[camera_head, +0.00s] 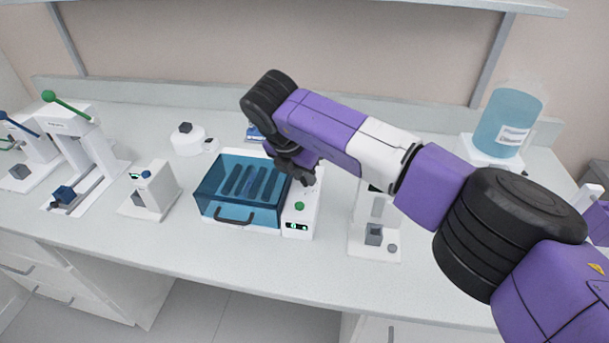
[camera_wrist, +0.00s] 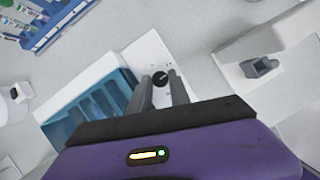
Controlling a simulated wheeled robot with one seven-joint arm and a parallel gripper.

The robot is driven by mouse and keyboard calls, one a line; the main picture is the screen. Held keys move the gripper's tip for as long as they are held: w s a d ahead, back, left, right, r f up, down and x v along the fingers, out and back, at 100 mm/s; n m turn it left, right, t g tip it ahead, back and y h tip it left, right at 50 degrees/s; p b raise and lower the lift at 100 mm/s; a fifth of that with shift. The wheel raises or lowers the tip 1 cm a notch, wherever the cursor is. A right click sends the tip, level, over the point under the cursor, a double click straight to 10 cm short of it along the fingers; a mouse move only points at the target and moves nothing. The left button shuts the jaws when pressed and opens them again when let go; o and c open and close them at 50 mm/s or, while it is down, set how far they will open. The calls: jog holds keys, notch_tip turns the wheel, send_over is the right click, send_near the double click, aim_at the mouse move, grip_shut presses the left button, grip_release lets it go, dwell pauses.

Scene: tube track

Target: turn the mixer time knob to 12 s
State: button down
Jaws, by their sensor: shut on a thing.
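The mixer has a see-through blue lid (camera_head: 240,188) with a dark handle and a white control panel (camera_head: 300,212) on its right side. The panel bears a green button (camera_head: 299,206) and a small lit display (camera_head: 297,226) whose reading is too small to be sure of. My gripper is shut on this knob. In the head view my gripper (camera_head: 307,179) is over the back of the panel and hides the knob.
A white device with a grey block (camera_head: 374,234) stands right of the mixer, and a small white unit (camera_head: 150,192) stands left. A blue container (camera_head: 508,122) is at the back right. A blue rack (camera_wrist: 45,25) shows in the wrist view. The front bench strip is clear.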

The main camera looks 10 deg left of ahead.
jog(key=m+h+b, duration=0.1)
jog(key=m, duration=0.2)
jog(key=m+g, duration=0.1)
jog(key=m, duration=0.1)
jog(key=shift+w+a+m+h+b, duration=0.15)
jog(key=shift+a+m+h+b, duration=0.05)
jog(key=shift+m+h+b, duration=0.2)
dwell(0.5)
jog(key=c, duration=1.2)
grip_release()
jog(key=shift+c, duration=0.2)
jog(key=b+v, duration=0.1)
jog(key=v, duration=0.7)
jog(key=shift+w, duration=0.15)
